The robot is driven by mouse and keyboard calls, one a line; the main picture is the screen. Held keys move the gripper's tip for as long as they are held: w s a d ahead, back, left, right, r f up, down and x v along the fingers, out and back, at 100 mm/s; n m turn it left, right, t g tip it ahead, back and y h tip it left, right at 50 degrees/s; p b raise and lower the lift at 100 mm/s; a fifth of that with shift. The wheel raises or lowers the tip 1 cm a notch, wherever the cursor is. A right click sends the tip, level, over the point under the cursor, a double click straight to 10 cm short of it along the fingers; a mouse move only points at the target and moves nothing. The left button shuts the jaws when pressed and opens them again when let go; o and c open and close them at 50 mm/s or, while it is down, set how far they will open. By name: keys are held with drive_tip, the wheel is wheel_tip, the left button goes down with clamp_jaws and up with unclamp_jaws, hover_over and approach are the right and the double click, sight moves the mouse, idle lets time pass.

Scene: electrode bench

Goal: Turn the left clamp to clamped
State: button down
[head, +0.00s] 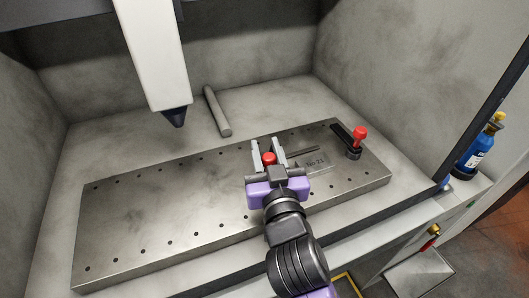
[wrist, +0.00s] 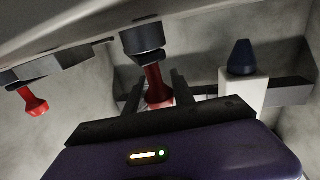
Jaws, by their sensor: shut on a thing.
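The left clamp has a red knob (head: 268,158), which sits between the fingers of my gripper (head: 269,152) over the metal plate (head: 140,212). My gripper is shut on this knob. In the wrist view the red knob (wrist: 156,86) stands between the two dark fingers (wrist: 158,92), joined to a dark round hub (wrist: 142,40). The right clamp has a red knob (head: 360,132) and a dark arm (head: 344,135) at the plate's right end; its red knob also shows in the wrist view (wrist: 36,104). The left clamp's arm is mostly hidden by my gripper.
A label plate (head: 315,162) lies between the clamps. A grey rod (head: 217,111) lies behind the plate. A white machine head with a dark tip (head: 174,117) hangs above at the left. A blue bottle (head: 478,150) stands outside at the right. The plate's left part is clear.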

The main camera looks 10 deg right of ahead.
drive_tip(key=shift+d+f+m+h+b, duration=0.15)
drive_tip(key=shift+m+h+b, duration=0.25)
drive_tip(key=shift+h+b, duration=0.2)
drive_tip(key=c, duration=1.1)
unclamp_jaws()
drive_tip(key=shift+s, duration=0.1)
drive_tip(key=s, duration=0.2)
drive_tip(key=s+b, duration=0.1)
drive_tip(key=s, duration=0.3)
drive_tip(key=shift+s+a, duration=0.3)
drive_tip(key=shift+s, duration=0.55)
